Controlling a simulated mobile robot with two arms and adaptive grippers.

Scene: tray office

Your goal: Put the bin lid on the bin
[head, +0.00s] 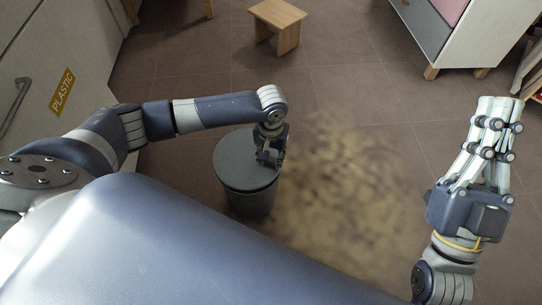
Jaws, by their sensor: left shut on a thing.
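The bin (252,203) is a dark grey round bin standing on the floor just beyond my body. The round grey bin lid (234,164) lies level over the bin's top and covers its opening. I cannot tell whether it is fully seated or slightly raised. My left gripper (268,157) points down at the right part of the lid and is shut on it; the fingers hide the place they hold. My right gripper (499,103) is at the right, away from the bin, with its fingers stretched out, open and empty.
A wooden stool (277,27) stands at the back. A white cabinet (436,35) on wooden legs is at the back right. A panel with a yellow "PLASTIC" label (63,92) is at the left.

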